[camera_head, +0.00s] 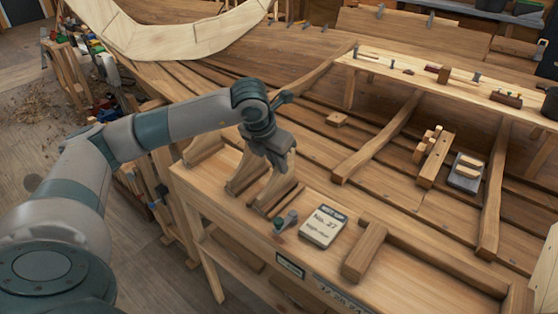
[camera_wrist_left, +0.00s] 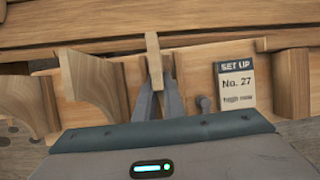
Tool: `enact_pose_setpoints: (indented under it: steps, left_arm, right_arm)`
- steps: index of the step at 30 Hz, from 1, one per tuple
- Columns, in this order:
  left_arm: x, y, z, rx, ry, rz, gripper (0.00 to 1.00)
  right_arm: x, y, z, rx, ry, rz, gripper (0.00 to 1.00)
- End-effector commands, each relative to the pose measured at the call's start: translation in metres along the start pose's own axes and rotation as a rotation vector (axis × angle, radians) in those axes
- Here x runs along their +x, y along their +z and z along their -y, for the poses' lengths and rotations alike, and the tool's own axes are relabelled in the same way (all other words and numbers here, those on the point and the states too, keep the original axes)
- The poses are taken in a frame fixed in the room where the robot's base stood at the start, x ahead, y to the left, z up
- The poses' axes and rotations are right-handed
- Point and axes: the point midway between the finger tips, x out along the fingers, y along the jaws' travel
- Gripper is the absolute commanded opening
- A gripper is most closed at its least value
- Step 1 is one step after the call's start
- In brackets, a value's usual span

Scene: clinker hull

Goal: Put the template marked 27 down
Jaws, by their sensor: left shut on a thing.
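My left gripper (camera_head: 277,160) is shut on a thin pale wooden template, which shows edge-on between the fingers in the left wrist view (camera_wrist_left: 153,58). In the head view the gripper hides much of this template, and no number can be read on it. It is above the bench (camera_head: 215,190), near its back edge; whether its foot touches the bench I cannot tell. A card (camera_head: 323,227) reading "SET UP No. 27" lies on the bench to the right; it also shows in the wrist view (camera_wrist_left: 236,90). My right gripper is not in view.
Two other curved wooden templates (camera_head: 246,174) (camera_head: 205,147) stand to the left of the held one. A wooden block (camera_head: 364,250) is right of the card. The planked hull (camera_head: 390,205) lies behind.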

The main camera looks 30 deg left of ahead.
Motion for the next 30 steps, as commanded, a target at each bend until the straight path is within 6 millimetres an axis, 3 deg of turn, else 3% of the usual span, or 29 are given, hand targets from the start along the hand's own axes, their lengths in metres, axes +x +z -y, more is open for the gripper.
enact_pose_setpoints:
  steps: [8,9,11,24,30]
  left_arm:
    - [0.003,-0.001,0.000,0.000,0.000,0.002,0.00]
    - [0.002,0.000,0.000,0.000,0.000,0.001,0.19]
    - [0.002,0.000,0.000,0.000,0.000,0.001,0.28]
    - [-0.002,0.001,0.000,0.000,0.000,0.000,0.28]
    - [-0.018,0.000,0.000,0.000,0.000,0.005,0.28]
  right_arm:
    - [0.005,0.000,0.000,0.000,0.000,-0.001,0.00]
    - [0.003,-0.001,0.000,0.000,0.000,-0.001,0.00]
    - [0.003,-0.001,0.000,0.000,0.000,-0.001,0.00]
    - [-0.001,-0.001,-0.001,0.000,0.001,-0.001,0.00]
    - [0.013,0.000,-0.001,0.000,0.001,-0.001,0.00]
